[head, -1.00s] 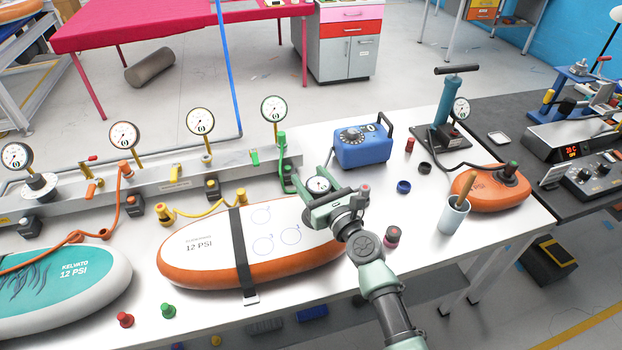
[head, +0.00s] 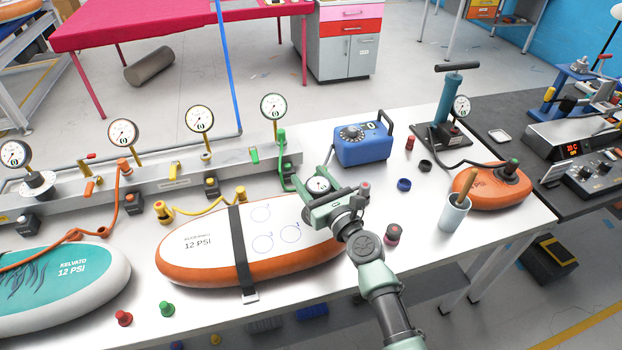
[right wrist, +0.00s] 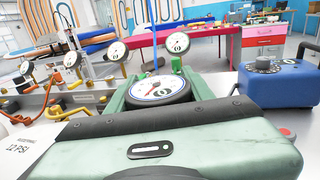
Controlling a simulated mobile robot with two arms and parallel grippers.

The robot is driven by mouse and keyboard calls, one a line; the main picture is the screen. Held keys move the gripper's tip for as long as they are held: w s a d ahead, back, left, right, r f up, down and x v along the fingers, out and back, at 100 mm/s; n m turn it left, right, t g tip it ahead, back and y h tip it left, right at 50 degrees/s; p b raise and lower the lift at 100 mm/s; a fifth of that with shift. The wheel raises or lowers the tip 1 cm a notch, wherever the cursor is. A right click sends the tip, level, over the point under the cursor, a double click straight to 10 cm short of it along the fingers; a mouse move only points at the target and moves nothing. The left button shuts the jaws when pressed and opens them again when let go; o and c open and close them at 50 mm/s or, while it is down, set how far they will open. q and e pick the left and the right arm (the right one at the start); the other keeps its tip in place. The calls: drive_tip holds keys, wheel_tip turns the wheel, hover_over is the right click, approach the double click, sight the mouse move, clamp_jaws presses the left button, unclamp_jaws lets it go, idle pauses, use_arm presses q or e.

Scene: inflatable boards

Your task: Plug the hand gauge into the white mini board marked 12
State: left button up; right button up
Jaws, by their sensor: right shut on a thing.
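The white mini board (head: 200,262) with orange sides, printed 12 PSI, lies on the table left of my right arm. A dark strap crosses it, and blue circles are drawn on its top. My right gripper (head: 321,190) is shut on the hand gauge (head: 317,185), a round white dial facing up, at the board's far right end. The gauge also shows between the fingers in the right wrist view (right wrist: 158,90). The gripper and wrist hide part of the board's right end. The underside of the gauge is hidden. My left gripper is not in view.
A gauge rail (head: 165,182) with coloured hoses runs behind the boards. A teal board (head: 110,285) lies at left, a blue pump box (head: 362,148) behind the gripper, and an orange board (head: 490,192) at right with a cup (head: 453,214). Small caps stand about.

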sight(318, 197)
drive_tip(key=shift+f+b, duration=0.85)
drive_tip(key=shift+f, duration=0.1)
drive_tip(key=o, duration=1.6)
drive_tip(key=shift+c, duration=0.2)
drive_tip(key=shift+s+d, duration=0.1)
drive_tip(key=shift+s, duration=0.05)
drive_tip(key=v, duration=0.7)
drive_tip(key=shift+s+d, duration=0.15)
drive_tip(key=shift+s, duration=0.05)
